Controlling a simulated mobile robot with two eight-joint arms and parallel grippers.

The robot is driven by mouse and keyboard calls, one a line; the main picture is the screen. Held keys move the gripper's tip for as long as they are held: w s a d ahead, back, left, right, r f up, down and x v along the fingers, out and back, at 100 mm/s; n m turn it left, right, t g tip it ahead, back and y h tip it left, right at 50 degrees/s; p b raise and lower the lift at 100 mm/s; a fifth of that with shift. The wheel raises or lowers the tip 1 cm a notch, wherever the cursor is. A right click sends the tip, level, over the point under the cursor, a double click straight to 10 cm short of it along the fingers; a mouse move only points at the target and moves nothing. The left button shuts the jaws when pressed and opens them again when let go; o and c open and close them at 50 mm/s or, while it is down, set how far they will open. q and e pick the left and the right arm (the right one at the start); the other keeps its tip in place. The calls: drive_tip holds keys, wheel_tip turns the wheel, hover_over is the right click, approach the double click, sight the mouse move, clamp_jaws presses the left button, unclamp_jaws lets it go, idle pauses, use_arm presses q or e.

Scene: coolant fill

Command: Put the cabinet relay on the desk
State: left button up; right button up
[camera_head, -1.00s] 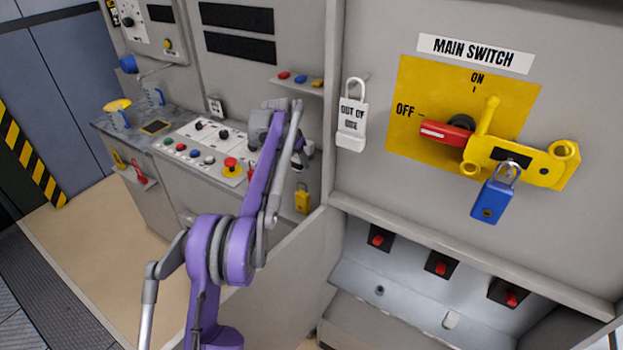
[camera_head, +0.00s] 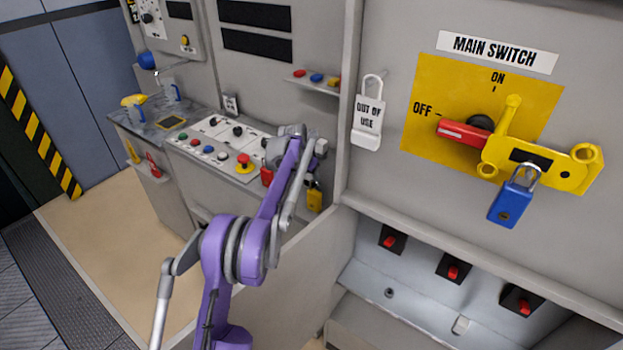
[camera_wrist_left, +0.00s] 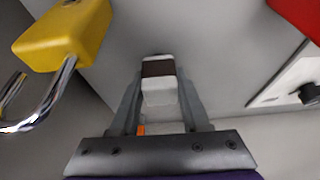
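My left gripper (camera_head: 319,149) is beside the grey cabinet wall, above a hanging yellow padlock. The left wrist view shows its two fingers (camera_wrist_left: 160,82) on either side of a small white block with a dark brown band (camera_wrist_left: 158,68), which looks like the relay. The fingers appear closed on its sides. In the head view the block is too small to make out clearly. The grey desk top (camera_head: 155,127) is at the back left, with a spray bottle on it. My right gripper is not in view.
The console (camera_head: 205,157) has buttons and a red emergency stop. The yellow padlock (camera_head: 315,199) is close to the gripper; it also shows in the left wrist view (camera_wrist_left: 62,35). A small shelf (camera_head: 325,86) holds coloured items. The main switch panel (camera_head: 420,85) is at right.

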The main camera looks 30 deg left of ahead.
use_arm(q)
drive_tip(key=o, duration=0.4)
drive_tip(key=shift+r, duration=0.3)
drive_tip(key=v, duration=1.2)
